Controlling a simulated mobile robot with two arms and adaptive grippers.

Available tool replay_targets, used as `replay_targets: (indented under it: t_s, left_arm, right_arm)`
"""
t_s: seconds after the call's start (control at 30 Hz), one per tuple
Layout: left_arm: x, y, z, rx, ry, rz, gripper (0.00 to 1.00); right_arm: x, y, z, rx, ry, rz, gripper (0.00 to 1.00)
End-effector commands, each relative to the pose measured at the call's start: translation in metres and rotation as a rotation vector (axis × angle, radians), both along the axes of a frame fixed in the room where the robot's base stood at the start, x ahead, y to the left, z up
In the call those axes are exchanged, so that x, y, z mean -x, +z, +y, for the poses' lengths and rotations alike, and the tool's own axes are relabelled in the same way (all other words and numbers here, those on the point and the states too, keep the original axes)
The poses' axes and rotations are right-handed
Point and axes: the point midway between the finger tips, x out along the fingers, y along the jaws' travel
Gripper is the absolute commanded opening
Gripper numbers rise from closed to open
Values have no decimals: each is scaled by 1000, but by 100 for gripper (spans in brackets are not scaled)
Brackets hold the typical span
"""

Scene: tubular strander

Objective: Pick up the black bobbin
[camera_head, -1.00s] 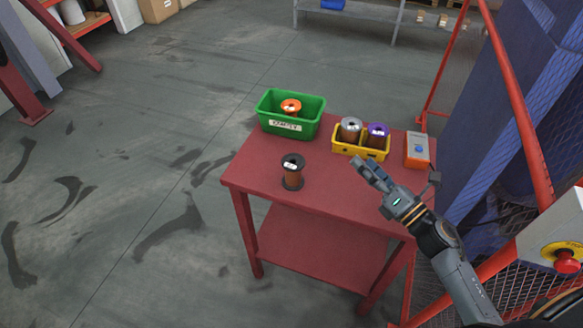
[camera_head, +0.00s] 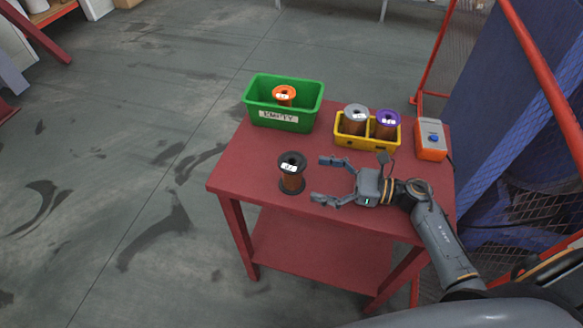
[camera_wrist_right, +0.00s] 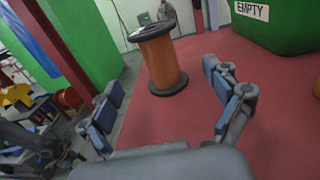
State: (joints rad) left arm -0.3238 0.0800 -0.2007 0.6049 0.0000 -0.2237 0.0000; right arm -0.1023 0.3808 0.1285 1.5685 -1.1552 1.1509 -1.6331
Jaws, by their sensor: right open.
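The black bobbin (camera_head: 292,173), with black flanges and a copper-coloured winding, stands upright on the red table (camera_head: 240,170). It also shows in the right wrist view (camera_wrist_right: 160,62), ahead of and between the fingers. My right gripper (camera_head: 322,180) is open and empty, low over the table just right of the bobbin, its fingers pointing at it. There is still a gap between the fingertips and the bobbin. In the right wrist view the two fingers (camera_wrist_right: 165,95) are spread wide. My left gripper is out of view.
A green bin (camera_head: 283,118) labelled EMPTY holds an orange bobbin (camera_head: 284,95) behind. A yellow bin (camera_head: 366,143) holds a grey bobbin (camera_head: 355,120) and a purple bobbin (camera_head: 387,123). A control box (camera_head: 431,139) stands at the table's right. The front left tabletop is clear.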

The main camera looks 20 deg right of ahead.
Motion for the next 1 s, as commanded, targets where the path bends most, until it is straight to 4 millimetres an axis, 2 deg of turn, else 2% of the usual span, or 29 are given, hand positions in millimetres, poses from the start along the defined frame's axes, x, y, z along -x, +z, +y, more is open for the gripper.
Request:
replay_targets:
  t_s: [0.1,0.23,0.33,0.47,0.6,0.87,0.9,1.0]
  left_arm:
    - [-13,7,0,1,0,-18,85]
    - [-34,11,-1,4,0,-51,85]
    - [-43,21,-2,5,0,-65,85]
    - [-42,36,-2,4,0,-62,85]
    - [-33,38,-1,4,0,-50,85]
    - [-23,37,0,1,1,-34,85]
    - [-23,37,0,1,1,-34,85]
    - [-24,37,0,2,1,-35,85]
  right_arm:
    - [-8,2,13,-2,0,0,90]
    - [-12,1,19,0,0,0,90]
    - [-17,7,29,-3,-1,-1,90]
    - [-28,13,47,-4,0,1,90]
    - [-36,8,60,-3,-1,1,90]
    - [-37,5,63,-1,0,1,90]
    - [-37,5,63,-1,0,1,88]
    - [-37,5,63,-1,0,1,67]
